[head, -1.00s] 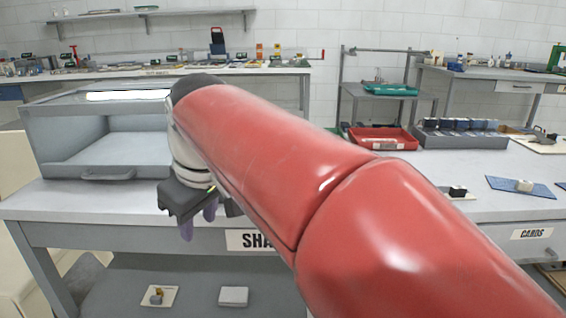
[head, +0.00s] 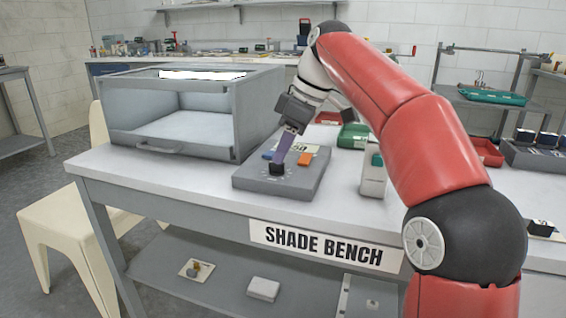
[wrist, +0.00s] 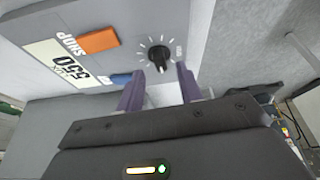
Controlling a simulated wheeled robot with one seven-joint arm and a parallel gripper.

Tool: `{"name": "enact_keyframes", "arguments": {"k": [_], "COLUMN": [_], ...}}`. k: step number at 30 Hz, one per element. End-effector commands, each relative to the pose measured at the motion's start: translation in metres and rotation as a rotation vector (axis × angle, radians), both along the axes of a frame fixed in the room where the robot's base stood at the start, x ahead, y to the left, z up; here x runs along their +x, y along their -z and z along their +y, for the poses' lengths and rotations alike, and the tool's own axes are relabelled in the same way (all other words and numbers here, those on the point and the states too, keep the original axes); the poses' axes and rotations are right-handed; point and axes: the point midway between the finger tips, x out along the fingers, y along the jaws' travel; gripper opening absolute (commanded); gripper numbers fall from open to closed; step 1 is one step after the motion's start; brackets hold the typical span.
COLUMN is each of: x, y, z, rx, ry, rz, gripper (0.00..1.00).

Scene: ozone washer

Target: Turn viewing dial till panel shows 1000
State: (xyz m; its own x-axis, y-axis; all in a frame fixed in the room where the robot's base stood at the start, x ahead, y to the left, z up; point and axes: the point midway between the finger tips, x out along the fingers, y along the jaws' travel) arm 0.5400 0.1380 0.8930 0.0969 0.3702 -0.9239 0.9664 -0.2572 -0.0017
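The control panel (head: 305,180) is a grey box lying on the bench. Its black viewing dial (head: 276,168) has white tick marks around it, seen clearly in the wrist view (wrist: 159,56). The panel's white display (wrist: 66,66) reads 550 LUX, with SHOP beside it. An orange button (wrist: 99,41) and a blue button (wrist: 121,79) are near it. My gripper (head: 281,158) points down over the dial. In the wrist view its purple fingers (wrist: 158,82) are apart, with the dial just beyond the gap between them. I cannot tell whether they touch it.
A grey open-front viewing booth (head: 243,115) stands left of the panel. A white and green bottle-like item (head: 373,178) stands close on its right. The SHADE BENCH label (head: 323,246) is on the front edge. The bench front left is clear.

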Motion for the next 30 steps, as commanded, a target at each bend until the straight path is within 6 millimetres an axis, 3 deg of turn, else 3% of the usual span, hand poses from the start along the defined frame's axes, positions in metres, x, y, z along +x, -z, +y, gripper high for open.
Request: {"name": "enact_keyframes", "arguments": {"k": [6,16,24,30], "x": [0.002,0.002,0.003,0.002], "y": [0.023,0.026,0.026,0.026], "z": [0.009,0.011,0.011,0.011], "rx": [0.0,0.0,0.0,-0.001], "ry": [0.0,0.002,0.002,0.005], "rz": [-0.001,-0.001,-0.001,-0.002], "gripper": [0.36,0.36,0.01,0.0]}}
